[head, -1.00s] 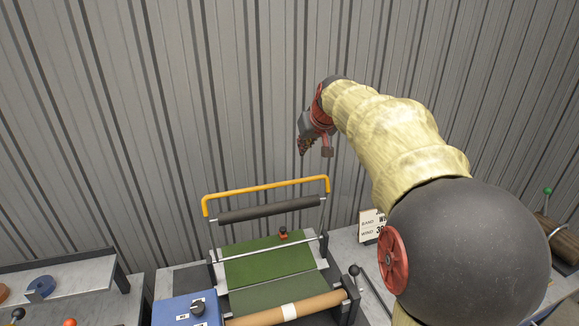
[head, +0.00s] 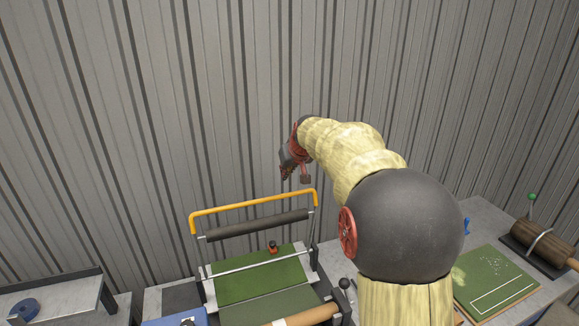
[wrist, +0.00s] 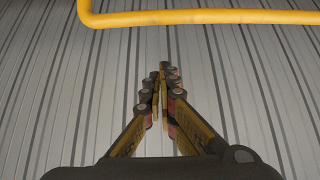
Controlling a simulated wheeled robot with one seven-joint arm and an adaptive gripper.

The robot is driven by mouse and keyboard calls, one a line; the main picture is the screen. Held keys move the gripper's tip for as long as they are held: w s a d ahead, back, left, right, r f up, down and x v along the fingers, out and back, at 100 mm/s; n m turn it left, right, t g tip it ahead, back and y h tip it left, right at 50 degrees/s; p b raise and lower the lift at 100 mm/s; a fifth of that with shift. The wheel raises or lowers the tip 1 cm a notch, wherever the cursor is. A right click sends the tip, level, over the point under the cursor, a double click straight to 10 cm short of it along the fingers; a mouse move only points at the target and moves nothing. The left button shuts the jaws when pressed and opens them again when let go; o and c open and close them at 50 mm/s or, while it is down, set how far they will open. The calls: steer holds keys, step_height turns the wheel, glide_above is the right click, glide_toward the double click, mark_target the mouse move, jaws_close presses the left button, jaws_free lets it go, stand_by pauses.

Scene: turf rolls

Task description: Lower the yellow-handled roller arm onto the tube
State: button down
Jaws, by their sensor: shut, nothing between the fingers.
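The roller arm's yellow handle (head: 253,202) is raised above the machine, with a dark roller (head: 257,225) just below it. The tan tube (head: 300,315) lies low at the front of the machine, partly cut off by the frame and partly behind my arm. My gripper (head: 284,176) is shut and empty, above and behind the right part of the handle, apart from it. In the wrist view my gripper's fingers (wrist: 160,75) are together, and the yellow handle (wrist: 200,17) crosses the top of the picture beyond the fingertips.
Green turf (head: 262,280) runs over the machine bed with a small red-and-black knob (head: 272,247) on it. A log on a stand (head: 545,245) and a green board (head: 495,280) are at right. A corrugated wall stands behind.

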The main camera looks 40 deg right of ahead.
steer(key=s+f, duration=0.2)
steer(key=shift+s+a+f, duration=0.25)
steer(key=shift+s+a, duration=0.1)
steer(key=shift+a, duration=0.05)
steer(key=shift+a+f, duration=0.1)
stand_by(0.4)
